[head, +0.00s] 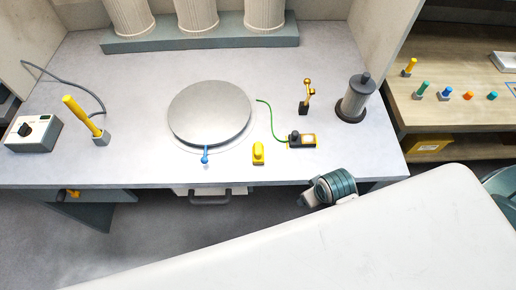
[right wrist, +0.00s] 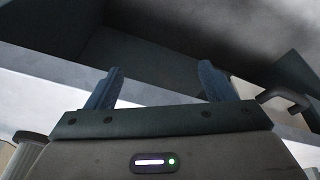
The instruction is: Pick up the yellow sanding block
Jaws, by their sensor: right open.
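The yellow sanding block (head: 258,153) sits on the grey bench (head: 150,150) near its front edge, right of the round metal disc. In the head view my right arm shows beyond the bench's front edge, to the right of and nearer than the block. Its fingers cannot be made out there. In the right wrist view my right gripper (right wrist: 159,85) has its two blue fingers apart with nothing between them. The block does not show in the right wrist view. My left gripper is in neither view.
A round metal disc (head: 210,112) with a blue knob lies left of the block. A black-and-yellow device (head: 302,140) with a green cord lies to its right. A grey canister (head: 355,100) stands farther right. The bench's front edge lies just below the block.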

